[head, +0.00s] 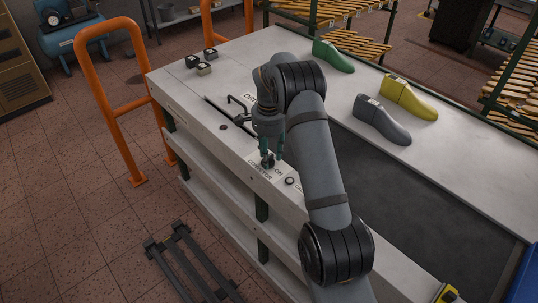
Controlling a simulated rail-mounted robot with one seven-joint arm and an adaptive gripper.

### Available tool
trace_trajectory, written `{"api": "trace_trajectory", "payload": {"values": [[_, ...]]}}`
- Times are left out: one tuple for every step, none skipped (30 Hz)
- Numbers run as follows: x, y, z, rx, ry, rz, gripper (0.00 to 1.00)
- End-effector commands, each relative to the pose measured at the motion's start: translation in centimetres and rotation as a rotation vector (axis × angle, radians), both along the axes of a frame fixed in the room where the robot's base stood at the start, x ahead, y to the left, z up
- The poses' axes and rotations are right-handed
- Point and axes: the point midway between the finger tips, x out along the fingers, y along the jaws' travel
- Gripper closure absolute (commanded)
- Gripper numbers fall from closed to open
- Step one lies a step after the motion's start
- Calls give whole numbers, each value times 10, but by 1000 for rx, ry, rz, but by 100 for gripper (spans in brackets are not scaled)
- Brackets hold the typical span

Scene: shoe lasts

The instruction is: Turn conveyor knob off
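The conveyor knob (268,162) is a small black knob on the white bench top, beside a printed label reading CONVEYOR with ON beside it. My gripper (270,154) points down right over the knob, its greenish fingertips at or around it. The fingers and the arm hide part of the knob, so its pointer direction does not show. A gap shows between the two fingers, but I cannot tell whether they touch the knob's sides.
Green (333,56), yellow (408,98) and grey (382,119) shoe lasts lie on the bench's far side. A dark conveyor belt (400,190) runs beyond my arm. Orange rails (137,110) stand left.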

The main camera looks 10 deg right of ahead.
Motion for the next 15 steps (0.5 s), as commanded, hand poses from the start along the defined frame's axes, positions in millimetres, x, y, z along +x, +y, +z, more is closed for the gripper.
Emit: {"api": "trace_trajectory", "payload": {"values": [[0,0,0,0,0,0,62],[0,0,1,0,0,0,62],[0,0,2,0,-1,0,62],[1,0,4,0,-1,0,62],[1,0,6,0,-2,0,62],[1,0,11,-1,-3,0,62],[1,0,15,0,-4,1,62],[1,0,20,0,-4,0,62],[1,0,28,0,-6,-1,62],[2,0,34,0,-6,-1,62],[1,0,40,-1,-5,0,62],[2,0,50,0,-7,-1,62],[1,0,56,0,-7,-1,62],[2,0,62,0,-6,0,62],[2,0,71,0,-6,-1,62]]}}
